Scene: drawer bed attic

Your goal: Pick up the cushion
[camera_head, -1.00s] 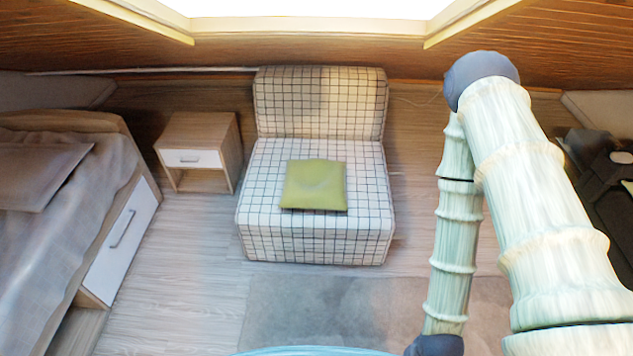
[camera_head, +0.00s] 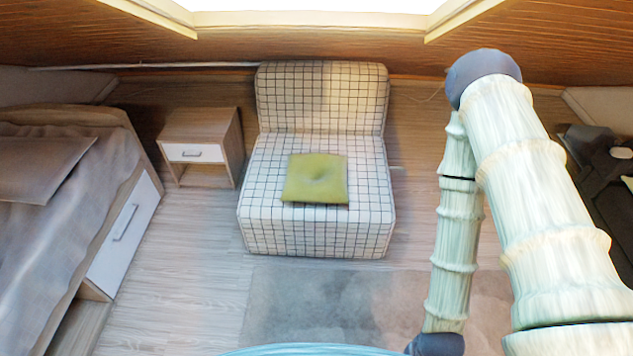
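The cushion (camera_head: 316,179) is a green square. It lies flat on the seat of a white armchair (camera_head: 315,237) with a dark grid pattern. The chair faces me in the middle of the head view, with its backrest against the far side. My arm shows at the right of the view, bent at a dark joint and well apart from the cushion. My gripper is not in the picture, so its state is hidden.
A small wooden nightstand (camera_head: 200,148) stands left of the chair. A bed (camera_head: 60,215) with a white drawer front (camera_head: 124,236) fills the left side. A grey rug (camera_head: 310,300) lies in front of the chair. Dark objects (camera_head: 597,165) stand at the right edge.

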